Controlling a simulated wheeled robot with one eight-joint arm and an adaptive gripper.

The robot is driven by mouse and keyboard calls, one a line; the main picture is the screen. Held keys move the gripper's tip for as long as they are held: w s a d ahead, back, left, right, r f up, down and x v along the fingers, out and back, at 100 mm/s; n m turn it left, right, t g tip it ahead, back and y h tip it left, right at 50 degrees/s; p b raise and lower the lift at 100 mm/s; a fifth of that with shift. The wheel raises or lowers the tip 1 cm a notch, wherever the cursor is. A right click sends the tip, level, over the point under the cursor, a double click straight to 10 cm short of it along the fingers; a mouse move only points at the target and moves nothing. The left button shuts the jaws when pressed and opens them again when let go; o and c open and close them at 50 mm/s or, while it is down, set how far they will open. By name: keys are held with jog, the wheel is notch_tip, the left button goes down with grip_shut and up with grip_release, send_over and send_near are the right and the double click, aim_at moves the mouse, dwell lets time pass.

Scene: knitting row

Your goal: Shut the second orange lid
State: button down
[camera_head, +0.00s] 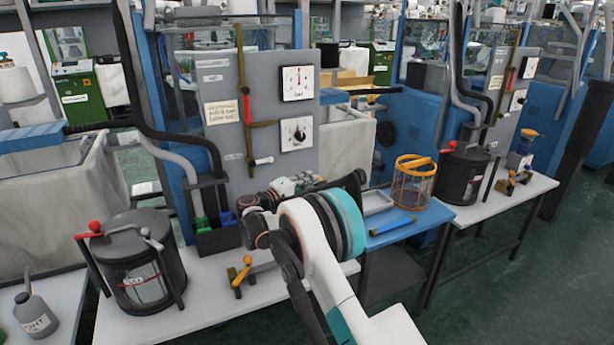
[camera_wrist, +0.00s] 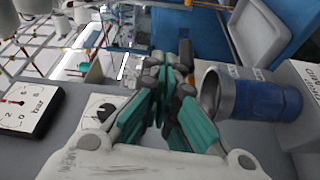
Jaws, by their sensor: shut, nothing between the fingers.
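My gripper (camera_wrist: 174,75) shows in the wrist view with its teal-sided fingers together and nothing visible between them. In the head view my own arm hides most of it, above the middle workbench in front of the grey gauge panel. No lid that I can clearly tell as the second orange one shows. A small orange piece (camera_head: 529,134) sits on top of a little device on the right bench; whether it is a lid, open or shut, I cannot tell. In the wrist view a blue cylinder with a grey rim (camera_wrist: 250,95) lies to the right of the fingers, apart from them.
An orange wire basket (camera_head: 413,182) stands on the blue table. A dark drum with red-knobbed levers (camera_head: 132,262) stands at left, another drum (camera_head: 463,173) at right. The grey panel (camera_head: 250,120) rises behind my arm. Green floor (camera_head: 490,300) is clear at front right.

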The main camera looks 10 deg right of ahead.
jog(key=shift+s+d+f+m+h+b, duration=0.15)
jog(key=shift+s+f+m+b, duration=0.15)
jog(key=shift+f+m, duration=0.3)
jog(key=shift+s+d+f+m+h+b, duration=0.1)
jog(key=shift+s+f+m+h+b, duration=0.25)
jog(key=shift+f, duration=0.5)
jog(key=shift+s+d+f+m+b, duration=0.15)
jog(key=shift+f+m+b, duration=0.15)
jog(key=shift+f+m, duration=0.35)
jog(key=shift+a, duration=0.1)
jog(key=shift+a+f, duration=0.1)
jog(key=shift+f, duration=0.05)
